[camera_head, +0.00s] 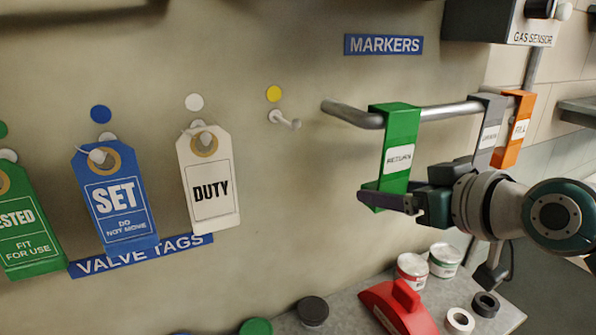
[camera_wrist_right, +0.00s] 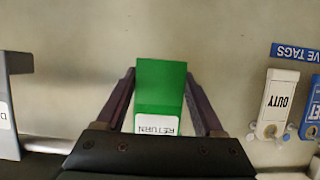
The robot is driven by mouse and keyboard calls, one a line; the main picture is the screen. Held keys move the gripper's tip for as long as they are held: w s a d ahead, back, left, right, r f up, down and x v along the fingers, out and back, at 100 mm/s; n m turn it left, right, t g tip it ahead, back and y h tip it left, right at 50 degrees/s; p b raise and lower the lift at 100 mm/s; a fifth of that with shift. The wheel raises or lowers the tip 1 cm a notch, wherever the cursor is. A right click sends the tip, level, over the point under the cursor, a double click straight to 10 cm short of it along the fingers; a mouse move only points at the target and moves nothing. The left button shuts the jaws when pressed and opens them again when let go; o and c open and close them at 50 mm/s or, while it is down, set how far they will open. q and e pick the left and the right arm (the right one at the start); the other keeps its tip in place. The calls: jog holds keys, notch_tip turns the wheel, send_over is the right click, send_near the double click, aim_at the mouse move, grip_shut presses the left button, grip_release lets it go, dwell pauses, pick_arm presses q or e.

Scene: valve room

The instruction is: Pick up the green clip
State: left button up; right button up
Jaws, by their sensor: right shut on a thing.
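The green clip (camera_head: 401,133) hangs over the metal rail (camera_head: 445,112) under the MARKERS sign and bears a white RETURN label. My right gripper (camera_head: 375,200) is at the clip's lower end, coming from the right, and is shut on it. In the right wrist view the green clip (camera_wrist_right: 160,88) sits between the two fingers of my right gripper (camera_wrist_right: 160,85), with its label close to the palm. The top of the clip is still hooked over the rail. My left gripper is not in view.
A grey clip (camera_head: 487,130) and an orange clip (camera_head: 515,130) hang on the same rail to the right. Tags hang on the wall at left, including the DUTY tag (camera_head: 209,190). Below, a shelf holds a red object (camera_head: 398,308), tins (camera_head: 412,270) and tape rolls (camera_head: 459,321).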

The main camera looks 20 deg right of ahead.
jog(key=c, duration=0.3)
